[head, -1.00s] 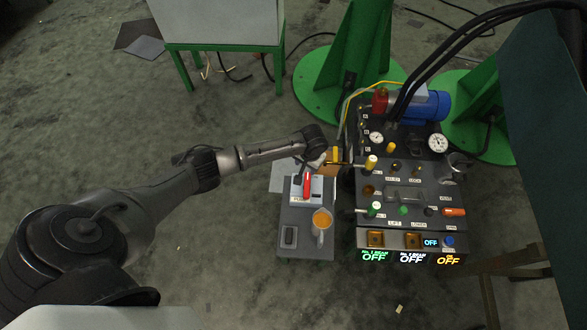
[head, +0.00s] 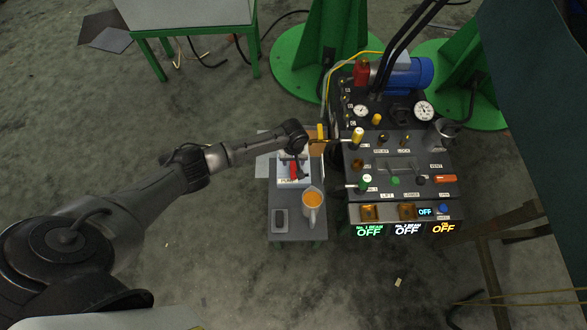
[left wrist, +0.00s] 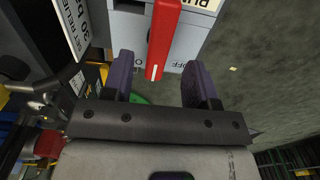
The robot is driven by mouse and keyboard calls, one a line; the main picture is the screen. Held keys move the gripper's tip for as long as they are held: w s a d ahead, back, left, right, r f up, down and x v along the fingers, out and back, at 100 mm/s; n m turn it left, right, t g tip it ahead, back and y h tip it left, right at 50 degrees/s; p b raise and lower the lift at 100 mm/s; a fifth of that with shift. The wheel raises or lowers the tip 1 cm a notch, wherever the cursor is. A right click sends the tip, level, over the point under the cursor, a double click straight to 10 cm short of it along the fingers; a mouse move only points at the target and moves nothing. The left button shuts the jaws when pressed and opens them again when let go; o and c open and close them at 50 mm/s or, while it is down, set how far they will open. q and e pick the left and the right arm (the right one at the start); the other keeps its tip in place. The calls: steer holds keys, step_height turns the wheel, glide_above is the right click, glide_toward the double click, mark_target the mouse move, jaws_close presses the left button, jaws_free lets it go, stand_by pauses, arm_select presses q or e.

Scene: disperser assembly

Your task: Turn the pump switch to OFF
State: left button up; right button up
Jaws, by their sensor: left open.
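The pump switch is a light grey box with a red lever (head: 293,171) on the small dark side table, left of the control panel. My left gripper (head: 298,161) is over the box and hides part of it in the head view. In the left wrist view the red lever (left wrist: 163,38) reaches in between the two purple fingers of my open left gripper (left wrist: 160,76). There is a gap on each side of the lever. Its tip lies between the partly hidden ON lettering on the left and the OFF lettering on the right. My right gripper is out of view.
An orange-filled mug (head: 312,200) stands close below the switch, and a dark device (head: 280,220) lies beside it. The control panel (head: 400,165), with knobs, gauges and lit OFF displays, stands close on the right.

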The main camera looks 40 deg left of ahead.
mark_target(294, 165)
arm_select(q)
step_height(294, 165, down, 4)
steer(key=shift+w+a+r+b, duration=0.1)
steer(key=shift+w+b, duration=0.05)
steer(key=shift+b, duration=0.85)
steer(key=shift+f+b, duration=0.35)
steer(key=shift+f, duration=0.25)
